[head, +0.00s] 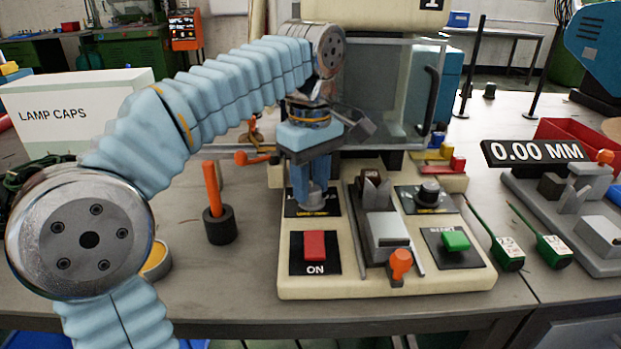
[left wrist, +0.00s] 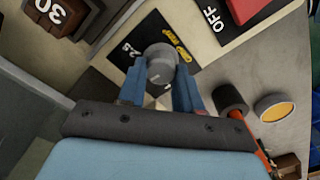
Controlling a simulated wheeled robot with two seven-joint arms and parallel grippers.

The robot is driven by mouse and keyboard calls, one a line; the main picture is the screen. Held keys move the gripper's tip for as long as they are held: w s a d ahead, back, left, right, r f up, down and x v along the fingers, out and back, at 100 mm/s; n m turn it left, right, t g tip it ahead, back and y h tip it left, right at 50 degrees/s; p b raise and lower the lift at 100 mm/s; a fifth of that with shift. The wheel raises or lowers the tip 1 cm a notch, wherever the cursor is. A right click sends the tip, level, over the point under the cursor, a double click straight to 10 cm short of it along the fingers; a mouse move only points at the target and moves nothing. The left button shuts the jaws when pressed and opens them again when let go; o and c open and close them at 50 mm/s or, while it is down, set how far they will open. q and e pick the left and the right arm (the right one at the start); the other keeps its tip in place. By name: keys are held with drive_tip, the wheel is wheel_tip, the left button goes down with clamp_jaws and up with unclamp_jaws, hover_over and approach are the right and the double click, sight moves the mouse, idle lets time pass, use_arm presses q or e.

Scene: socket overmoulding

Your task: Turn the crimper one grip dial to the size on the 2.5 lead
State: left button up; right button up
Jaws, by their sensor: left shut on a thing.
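The grip dial (head: 313,198) of crimper one is a grey round knob on a black plate at the left of the cream base (head: 390,284). My left gripper (head: 312,182) points down over it, shut on the dial. In the left wrist view, the two blue fingers (left wrist: 160,88) stand on either side of the knob (left wrist: 160,62). A white number beside the knob looks like 2.5, with yellow lettering on the other side. Two leads with green tags (head: 508,252) (head: 553,250) lie right of the crimper; their print is too small to read. My right gripper is out of view.
A red switch (head: 315,245) marked ON, a green button (head: 455,241), an orange-knobbed lever (head: 400,263) and a second dial (head: 430,191) crowd the base. An orange rod in a black holder (head: 220,224) stands left. The 0.00 MM gauge (head: 534,152) is right.

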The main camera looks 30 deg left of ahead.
sight(313, 187)
use_arm(q)
drive_tip(key=m+p, duration=0.2)
drive_tip(key=m, duration=0.3)
drive_tip(key=shift+r+p, duration=0.2)
drive_tip(key=shift+p, duration=0.15)
drive_tip(key=m+p, duration=0.1)
drive_tip(key=m, duration=0.2)
drive_tip(key=shift+w+p, duration=0.1)
drive_tip(key=shift+p, duration=0.25)
drive_tip(key=shift+d+f+m+p, duration=0.15)
drive_tip(key=shift+m+p, duration=0.5)
drive_tip(key=shift+m, duration=0.95)
drive_tip(key=o, duration=1)
drive_tip(key=shift+o, duration=0.2)
wheel_tip(313, 187, up, 14)
drive_tip(key=shift+p, duration=0.4)
drive_tip(key=shift+f, duration=0.15)
